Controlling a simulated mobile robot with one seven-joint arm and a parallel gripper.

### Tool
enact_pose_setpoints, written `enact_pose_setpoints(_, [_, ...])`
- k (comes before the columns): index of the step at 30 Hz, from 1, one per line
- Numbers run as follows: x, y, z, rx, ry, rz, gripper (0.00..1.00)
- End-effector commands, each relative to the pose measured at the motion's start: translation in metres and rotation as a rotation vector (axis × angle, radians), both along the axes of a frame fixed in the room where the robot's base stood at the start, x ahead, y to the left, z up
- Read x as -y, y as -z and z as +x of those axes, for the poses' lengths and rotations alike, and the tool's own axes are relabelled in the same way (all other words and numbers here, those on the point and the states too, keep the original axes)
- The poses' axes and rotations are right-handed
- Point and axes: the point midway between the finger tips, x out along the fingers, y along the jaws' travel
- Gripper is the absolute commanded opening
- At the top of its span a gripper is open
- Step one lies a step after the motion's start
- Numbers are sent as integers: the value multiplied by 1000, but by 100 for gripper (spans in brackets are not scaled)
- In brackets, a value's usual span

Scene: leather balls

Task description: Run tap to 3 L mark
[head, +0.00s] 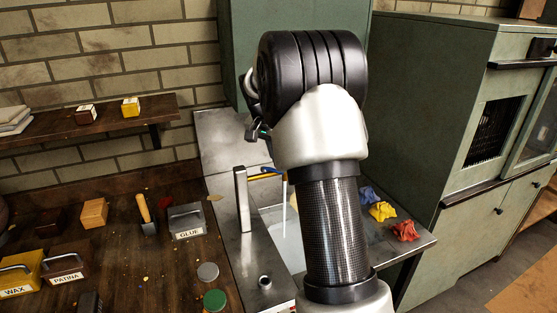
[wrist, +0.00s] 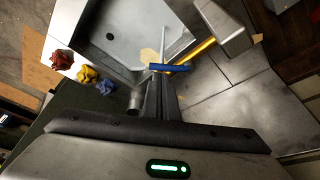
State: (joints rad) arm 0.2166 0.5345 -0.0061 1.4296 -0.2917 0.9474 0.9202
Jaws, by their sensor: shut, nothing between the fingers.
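The tap has a grey upright post (head: 242,200) at the sink's left edge, with a brass-coloured arm (wrist: 196,50) and a blue part (wrist: 170,68) at its end. A thin pale streak, apparently water, drops from near the blue part into the sink basin (wrist: 120,25). My gripper (wrist: 158,82) is shut and empty, its fingertips right by the blue part; I cannot tell whether they touch. My arm hides much of the sink in the head view. No vessel or 3 L mark can be made out.
Crumpled blue, yellow and red cloths (head: 382,210) lie on the sink's right ledge. A bench on the left holds a GLUE box (head: 187,222), a WAX box (head: 20,275), a PATINA box (head: 66,268) and a green-lidded jar (head: 214,300). A green cabinet (head: 440,130) stands right.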

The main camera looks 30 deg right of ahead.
Motion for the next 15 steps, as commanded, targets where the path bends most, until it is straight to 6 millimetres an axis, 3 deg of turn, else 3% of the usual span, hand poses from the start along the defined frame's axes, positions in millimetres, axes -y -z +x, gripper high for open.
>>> enact_pose_setpoints(15, [-19,0,-9,-2,432,-1,0])
